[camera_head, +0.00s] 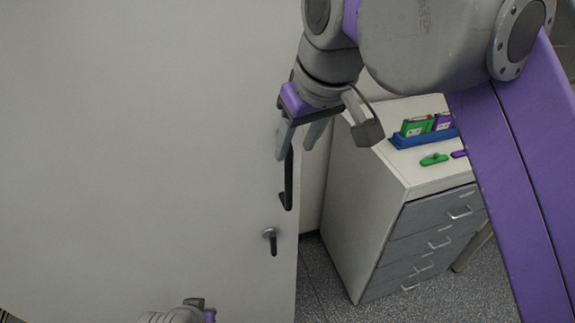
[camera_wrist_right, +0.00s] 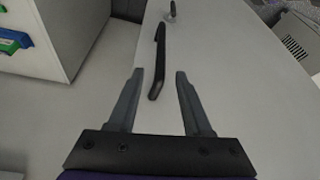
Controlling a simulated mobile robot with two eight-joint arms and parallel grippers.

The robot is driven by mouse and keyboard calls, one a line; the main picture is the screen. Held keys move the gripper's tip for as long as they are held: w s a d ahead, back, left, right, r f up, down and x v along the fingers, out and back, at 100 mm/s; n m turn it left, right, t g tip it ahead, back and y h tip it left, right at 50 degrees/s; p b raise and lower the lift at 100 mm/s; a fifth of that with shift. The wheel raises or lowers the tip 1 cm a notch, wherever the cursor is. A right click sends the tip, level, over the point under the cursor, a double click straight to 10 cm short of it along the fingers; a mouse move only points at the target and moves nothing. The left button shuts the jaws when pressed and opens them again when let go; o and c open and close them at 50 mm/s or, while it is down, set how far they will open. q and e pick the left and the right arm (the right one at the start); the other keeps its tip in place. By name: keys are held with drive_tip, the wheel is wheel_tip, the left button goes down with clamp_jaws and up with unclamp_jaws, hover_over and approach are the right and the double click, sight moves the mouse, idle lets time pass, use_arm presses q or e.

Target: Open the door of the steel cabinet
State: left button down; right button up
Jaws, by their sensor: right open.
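The steel cabinet's door (camera_head: 150,150) is a large pale grey panel filling the left of the head view; it also shows in the right wrist view (camera_wrist_right: 225,75). A black bar handle (camera_head: 288,185) stands upright near its right edge. A small lever or key (camera_head: 271,243) sits below the handle. My right gripper (camera_head: 299,138) is open and empty at the handle's upper end. In the right wrist view the handle (camera_wrist_right: 158,60) lies between the fingertip lines, with no finger closed on it. Part of my left arm (camera_head: 185,314) shows at the bottom edge; its fingers cannot be made out.
A white drawer unit (camera_head: 365,190) with grey drawer fronts stands right of the door. On its top are a blue tray (camera_head: 410,140) with green and purple boxes, and a green item (camera_head: 434,159). Speckled floor (camera_head: 325,285) shows between door and unit.

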sight(286, 173)
use_arm(q)
drive_tip(key=shift+s+f+b, duration=0.25)
drive_tip(key=shift+f+b, duration=0.1)
drive_tip(key=shift+f, duration=0.15)
drive_tip(key=shift+s+f+b, duration=0.2)
drive_tip(key=shift+f+b, duration=0.1)
drive_tip(key=shift+f, duration=0.2)
use_arm(e)
drive_tip(key=x, duration=1)
clamp_jaws()
